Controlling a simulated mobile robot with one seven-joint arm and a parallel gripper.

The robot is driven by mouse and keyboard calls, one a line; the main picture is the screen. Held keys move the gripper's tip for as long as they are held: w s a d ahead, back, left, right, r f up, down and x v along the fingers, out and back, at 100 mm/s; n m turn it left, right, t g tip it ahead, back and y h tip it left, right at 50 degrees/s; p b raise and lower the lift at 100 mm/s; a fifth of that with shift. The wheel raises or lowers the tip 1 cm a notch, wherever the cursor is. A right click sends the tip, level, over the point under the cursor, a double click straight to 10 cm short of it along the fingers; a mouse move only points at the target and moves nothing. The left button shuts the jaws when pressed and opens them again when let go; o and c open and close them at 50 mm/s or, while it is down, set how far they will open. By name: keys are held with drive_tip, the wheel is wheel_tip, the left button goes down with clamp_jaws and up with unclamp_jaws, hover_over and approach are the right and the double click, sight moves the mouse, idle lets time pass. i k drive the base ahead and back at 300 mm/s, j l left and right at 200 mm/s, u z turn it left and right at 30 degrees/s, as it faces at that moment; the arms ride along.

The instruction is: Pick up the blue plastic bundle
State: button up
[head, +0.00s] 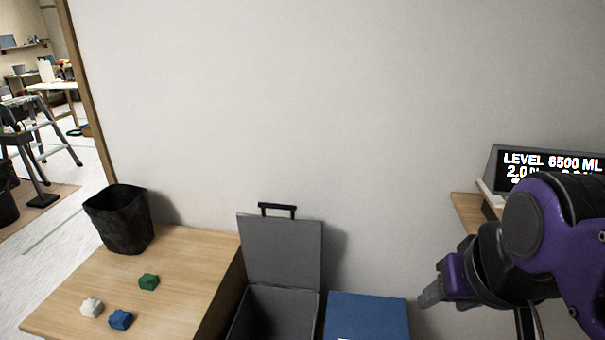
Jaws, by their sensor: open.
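The blue plastic bundle (121,320) lies on the light wooden table at the lower left, near the table's front edge. A white bundle (91,307) is just left of it, and a green bundle (149,282) is farther back to its right. My gripper (428,299) is at the right of the view, in front of the wall and far to the right of the table. Its tip points left. It is open, and nothing shows in it.
A black bin (119,220) stands at the table's (190,285) back left. Right of the table are a grey box with its lid raised (281,250) and a flat blue surface (367,315). A display (546,168) stands on a shelf behind my arm. A doorway opens at far left.

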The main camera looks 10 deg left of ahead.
sight(120, 320)
drive_tip(key=k+j+u, duration=0.2)
drive_tip(key=u, duration=0.25)
drive_tip(key=k+j+u, duration=0.1)
drive_tip(key=j+u, duration=0.4)
drive_tip(key=k+j+u, duration=0.1)
drive_tip(key=j+u, duration=0.15)
drive_tip(key=u, duration=0.2)
